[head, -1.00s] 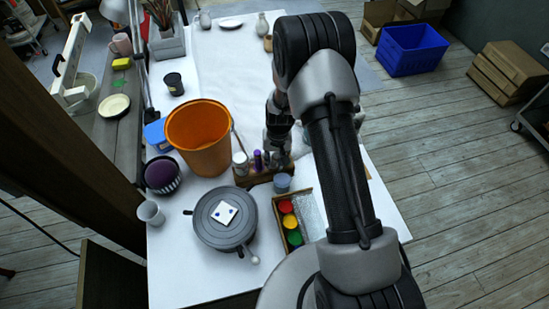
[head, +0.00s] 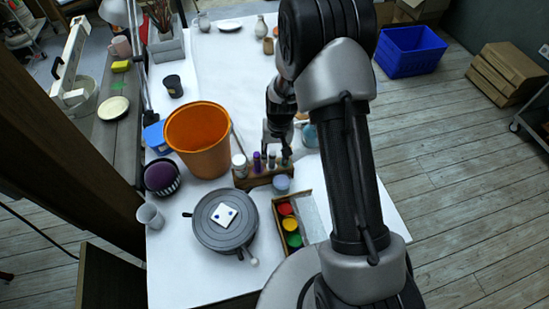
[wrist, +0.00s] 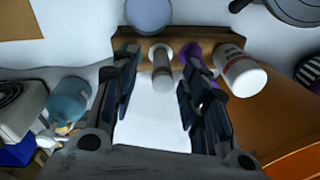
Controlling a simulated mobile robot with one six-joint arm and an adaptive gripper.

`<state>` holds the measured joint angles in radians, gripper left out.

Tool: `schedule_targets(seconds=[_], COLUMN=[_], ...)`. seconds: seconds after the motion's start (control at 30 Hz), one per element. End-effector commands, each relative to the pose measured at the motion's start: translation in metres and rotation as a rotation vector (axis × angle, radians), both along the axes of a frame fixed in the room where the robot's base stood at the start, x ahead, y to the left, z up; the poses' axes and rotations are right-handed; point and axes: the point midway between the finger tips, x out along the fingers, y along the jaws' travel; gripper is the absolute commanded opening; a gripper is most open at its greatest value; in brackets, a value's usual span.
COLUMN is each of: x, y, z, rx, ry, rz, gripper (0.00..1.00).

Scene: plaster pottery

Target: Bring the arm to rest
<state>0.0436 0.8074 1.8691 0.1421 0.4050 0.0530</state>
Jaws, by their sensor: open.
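My gripper (head: 278,140) hangs at the far side of a small wooden rack (head: 266,180), over the white table. In the wrist view my gripper (wrist: 158,75) has its two fingers spread apart, with nothing held between them. A grey-capped tube (wrist: 162,78) in the rack shows in the gap between the fingers, beyond them. A purple tube (wrist: 193,52) is partly hidden by the right finger, and a green-topped one (wrist: 126,50) by the left. My arm's upper links cover much of the table's right side in the head view.
An orange bucket (head: 198,140) stands left of the rack, with a white jar (head: 239,165) between. A blue bottle (head: 310,136) is right of the gripper. In front are a pale blue cup (head: 281,184), paint box (head: 307,222) and grey turntable (head: 222,240).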

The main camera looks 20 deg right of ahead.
Motion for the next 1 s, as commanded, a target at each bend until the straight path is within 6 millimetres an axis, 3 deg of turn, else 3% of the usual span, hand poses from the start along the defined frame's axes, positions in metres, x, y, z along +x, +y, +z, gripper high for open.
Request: schedule_targets(seconds=[0.27,0.67,1.0], x=[-0.004,-0.004,-0.004], y=[-0.001,-0.001,-0.001], z=[0.018,0.023,0.054], rx=[0.0,0.0,0.0], ry=[-0.002,-0.001,-0.002], rz=[0.0,0.0,0.0], gripper=[0.41,0.41,0.41])
